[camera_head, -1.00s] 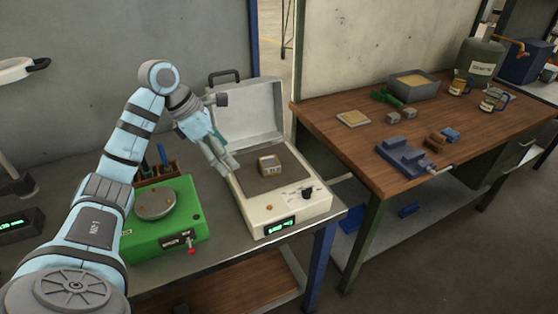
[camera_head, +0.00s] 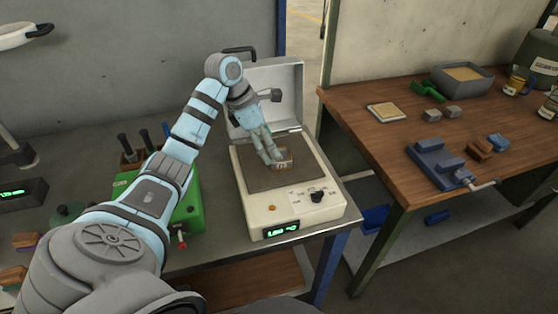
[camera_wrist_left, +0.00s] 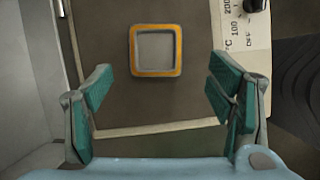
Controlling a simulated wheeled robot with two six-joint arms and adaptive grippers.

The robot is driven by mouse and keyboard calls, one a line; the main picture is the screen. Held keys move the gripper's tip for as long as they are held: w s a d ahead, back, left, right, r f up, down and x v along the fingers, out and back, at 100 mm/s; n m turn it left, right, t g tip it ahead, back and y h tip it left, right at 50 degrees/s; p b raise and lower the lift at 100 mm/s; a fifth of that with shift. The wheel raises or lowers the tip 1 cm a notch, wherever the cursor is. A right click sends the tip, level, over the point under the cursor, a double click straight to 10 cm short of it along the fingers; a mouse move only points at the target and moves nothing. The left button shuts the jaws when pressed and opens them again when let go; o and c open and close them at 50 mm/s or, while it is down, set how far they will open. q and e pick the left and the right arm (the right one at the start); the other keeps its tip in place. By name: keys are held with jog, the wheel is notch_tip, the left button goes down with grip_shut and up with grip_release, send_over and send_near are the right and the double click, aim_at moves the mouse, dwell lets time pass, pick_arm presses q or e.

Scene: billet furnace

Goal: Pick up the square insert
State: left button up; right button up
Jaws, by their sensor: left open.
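The square insert (camera_head: 286,164) sits on the dark plate of the white hot-plate unit (camera_head: 291,213). In the left wrist view the insert (camera_wrist_left: 156,72) is a rounded square with an orange-yellow rim and a grey recessed middle. My left gripper (camera_head: 272,161) is above the plate beside the insert, pointing down, and partly hides it in the head view. In the left wrist view my left gripper (camera_wrist_left: 160,98) is open and empty, its teal pads spread wider than the insert. The insert shows beyond the fingertips, near the top of the picture, apart from both pads. My right gripper is not in view.
The unit's raised lid (camera_head: 265,92) stands behind the plate, close to my left wrist. A green device (camera_head: 187,205) is to the left, partly behind my arm. A wooden table (camera_head: 385,160) with a blue vise (camera_head: 435,165) and several small parts is to the right.

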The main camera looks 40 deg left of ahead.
pick_arm(q)
jog(key=x, duration=0.5)
jog(key=shift+w+f, duration=0.25)
jog(key=shift+w, duration=0.3)
jog(key=shift+s+r, duration=0.1)
jog(key=shift+s, duration=0.1)
jog(key=shift+c, duration=0.2)
jog(key=c, duration=0.3)
grip_shut()
